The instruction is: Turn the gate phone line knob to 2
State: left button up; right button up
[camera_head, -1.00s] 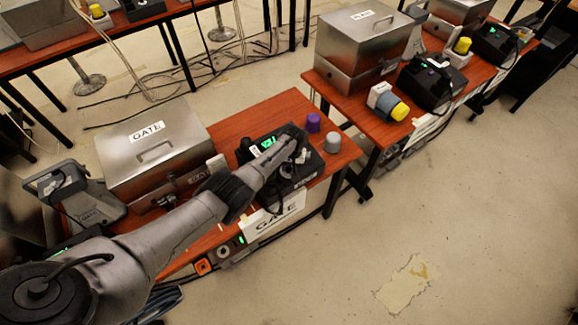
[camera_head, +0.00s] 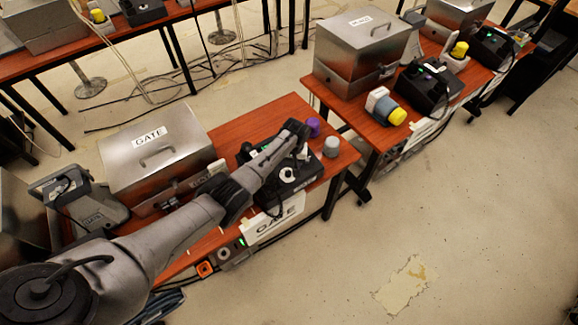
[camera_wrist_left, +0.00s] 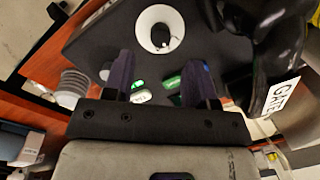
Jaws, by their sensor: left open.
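The gate phone (camera_head: 273,196) is a black box on the wooden table, above a white GATE sign. A white round knob (camera_head: 287,174) on its top shows just below my left gripper (camera_head: 300,150). Green lit displays (camera_wrist_left: 140,93) show between the fingers. I cannot read the knob's setting. My right gripper is in neither view.
A metal box marked GATE (camera_head: 155,160) stands to the left. A neighbouring table (camera_head: 320,92) holds another black phone (camera_head: 430,87). Open floor lies at lower right.

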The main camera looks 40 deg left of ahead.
pick_arm(q)
notch_tip(320, 180, up, 8)
jog(key=p, duration=0.1)
jog(key=shift+w+d+r+p, duration=0.2)
jog(key=shift+w+d+p, duration=0.05)
jog(key=shift+w+p, duration=0.1)
dwell(0.4)
